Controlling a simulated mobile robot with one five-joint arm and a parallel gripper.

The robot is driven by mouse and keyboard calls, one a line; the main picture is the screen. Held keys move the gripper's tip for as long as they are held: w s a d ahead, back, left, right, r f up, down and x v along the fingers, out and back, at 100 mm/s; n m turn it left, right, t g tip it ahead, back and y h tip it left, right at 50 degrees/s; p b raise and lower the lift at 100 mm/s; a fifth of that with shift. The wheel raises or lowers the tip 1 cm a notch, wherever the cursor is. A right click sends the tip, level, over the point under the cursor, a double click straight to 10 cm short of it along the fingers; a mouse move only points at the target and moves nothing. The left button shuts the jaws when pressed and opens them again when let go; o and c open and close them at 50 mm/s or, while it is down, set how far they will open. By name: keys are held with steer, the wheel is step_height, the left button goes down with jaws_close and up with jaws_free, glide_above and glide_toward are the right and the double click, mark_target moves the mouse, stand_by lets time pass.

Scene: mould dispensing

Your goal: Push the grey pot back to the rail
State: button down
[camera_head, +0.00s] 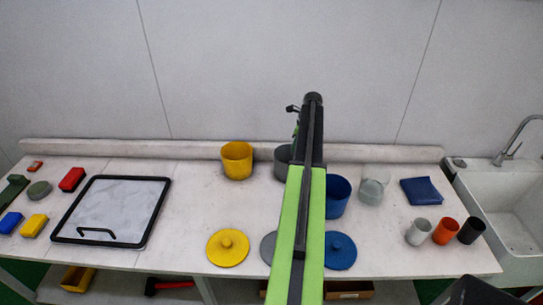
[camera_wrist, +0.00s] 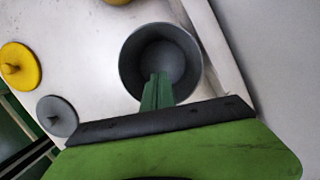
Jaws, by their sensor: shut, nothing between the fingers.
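The grey pot (camera_wrist: 160,45) is open-topped and upright in the wrist view, seen from above. In the head view the grey pot (camera_head: 282,153) is mostly hidden behind my arm. My gripper (camera_wrist: 157,76) is shut and empty, its green fingertips overlapping the pot's near rim and mouth in the picture. I cannot tell whether they touch it. The pale rail (camera_head: 200,151) runs along the back of the table. In the wrist view the rail (camera_wrist: 226,62) lies just right of the pot; any gap between them is hard to judge.
A yellow pot (camera_head: 237,162) stands left of the grey pot, a blue pot (camera_head: 337,197) to the right. Yellow (camera_head: 227,248), grey (camera_head: 268,246) and blue (camera_head: 340,251) lids lie in front. A clear jar (camera_head: 373,187) stands right of the blue pot.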

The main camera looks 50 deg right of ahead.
mark_target(280, 160)
steer(key=b+x, duration=1)
steer(key=x, duration=0.1)
steer(key=shift+w+a+b, duration=0.1)
steer(key=shift+b, duration=0.25)
steer(key=w, duration=0.1)
steer(key=w+r+p, duration=0.1)
steer(key=shift+w+a+r, duration=0.1)
steer(key=shift+w+a, duration=0.2)
steer(key=shift+a, duration=0.1)
steer(key=shift+w+a, duration=0.15)
steer(key=shift+w, duration=0.2)
steer(key=w, duration=0.2)
steer(key=w+a, duration=0.1)
steer(key=w, duration=0.1)
steer(key=shift+a, duration=0.1)
steer(key=shift+s, duration=0.1)
